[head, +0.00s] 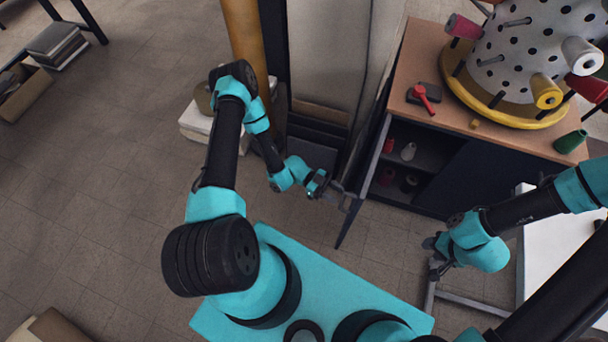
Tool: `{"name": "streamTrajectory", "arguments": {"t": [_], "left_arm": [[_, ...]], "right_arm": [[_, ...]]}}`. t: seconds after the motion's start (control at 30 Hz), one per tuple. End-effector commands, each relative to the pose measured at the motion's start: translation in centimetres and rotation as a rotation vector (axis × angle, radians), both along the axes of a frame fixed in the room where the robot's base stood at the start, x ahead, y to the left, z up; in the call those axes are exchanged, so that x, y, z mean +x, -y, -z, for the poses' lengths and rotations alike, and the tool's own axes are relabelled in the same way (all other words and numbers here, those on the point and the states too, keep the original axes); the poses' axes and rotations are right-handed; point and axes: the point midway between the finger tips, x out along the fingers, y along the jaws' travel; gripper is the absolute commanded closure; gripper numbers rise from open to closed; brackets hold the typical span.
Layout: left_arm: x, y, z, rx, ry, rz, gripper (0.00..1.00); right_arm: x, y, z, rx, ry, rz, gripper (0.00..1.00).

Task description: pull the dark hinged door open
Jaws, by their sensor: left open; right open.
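The dark hinged door (369,178) is on the left side of the wooden-topped cabinet (425,50). It stands swung well open, seen nearly edge-on, and the compartment behind it shows. My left gripper (346,197) is open at the door, by its outer part. I cannot tell whether its fingers touch the door or sit around its edge. A handle is not clearly visible. My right gripper (434,264) is open and empty in front of the cabinet, to the right of the door and apart from it.
Several thread spools stand inside the compartment (428,148). A closed dark panel (490,175) covers the cabinet's right half. On top are a white dotted spool stand (530,50) and a red tool (424,98). Fabric rolls (335,60) stand left of the door. A white table (560,250) is at right.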

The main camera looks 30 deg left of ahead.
Motion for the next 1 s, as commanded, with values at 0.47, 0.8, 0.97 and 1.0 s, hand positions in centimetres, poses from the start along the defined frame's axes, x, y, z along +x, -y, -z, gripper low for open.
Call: {"name": "streamTrajectory", "arguments": {"t": [0.47,0.8,0.97,1.0], "left_arm": [[0.6,-9.4,0.1,0.003,0.002,-0.005,0.59],[0.7,-13.5,0.0,0.001,-0.001,-0.001,0.59],[0.7,-13.8,0.0,0.001,0.0,0.0,0.59],[0.7,-13.8,0.0,0.001,0.0,0.0,0.59]], "right_arm": [[0.0,0.0,0.0,0.0,0.0,0.0,0.57],[0.0,0.0,0.0,0.0,0.0,0.0,0.57],[0.0,0.0,0.0,0.0,0.0,0.0,0.57],[0.0,0.0,0.0,0.0,0.0,0.0,0.57]]}}
